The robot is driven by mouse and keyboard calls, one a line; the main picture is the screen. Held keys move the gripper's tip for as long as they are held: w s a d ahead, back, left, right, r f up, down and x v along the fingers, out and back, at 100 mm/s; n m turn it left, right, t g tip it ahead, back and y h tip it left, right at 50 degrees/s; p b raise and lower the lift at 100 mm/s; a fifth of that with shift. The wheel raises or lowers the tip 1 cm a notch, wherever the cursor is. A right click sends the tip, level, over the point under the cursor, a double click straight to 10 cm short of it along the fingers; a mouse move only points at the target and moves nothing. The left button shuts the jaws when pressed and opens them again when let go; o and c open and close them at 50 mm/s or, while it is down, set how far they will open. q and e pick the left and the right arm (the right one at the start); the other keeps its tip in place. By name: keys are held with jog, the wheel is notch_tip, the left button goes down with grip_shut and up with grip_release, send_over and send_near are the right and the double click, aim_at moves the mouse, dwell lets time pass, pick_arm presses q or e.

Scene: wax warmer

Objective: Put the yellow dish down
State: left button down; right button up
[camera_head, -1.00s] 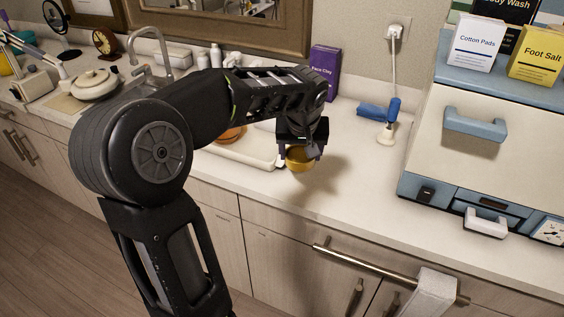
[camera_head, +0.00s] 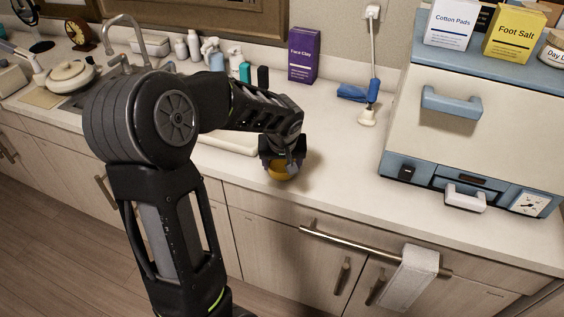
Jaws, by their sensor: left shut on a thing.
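The yellow dish (camera_head: 281,172) is a small round bowl. My left gripper (camera_head: 283,158) points down and is shut on it. The dish is at or very close above the white counter (camera_head: 325,175), near its front edge; I cannot tell whether it touches. The gripper hides the dish's upper part. My right gripper is not in view.
A white tray (camera_head: 232,138) lies left of the dish, partly behind my arm. A purple box (camera_head: 303,55) and bottles (camera_head: 213,55) stand at the back. A blue-handled tool (camera_head: 370,105) and a blue-and-cream warmer (camera_head: 470,125) are to the right. Counter between dish and warmer is clear.

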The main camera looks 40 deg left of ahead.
pick_arm(q)
jog(key=c, duration=0.7)
grip_release()
jog(key=shift+s+f, duration=0.1)
jog(key=shift+f, duration=0.05)
jog(key=o, duration=0.5)
jog(key=b+v, duration=0.1)
jog(key=v, duration=1.1)
jog(key=shift+d, duration=0.1)
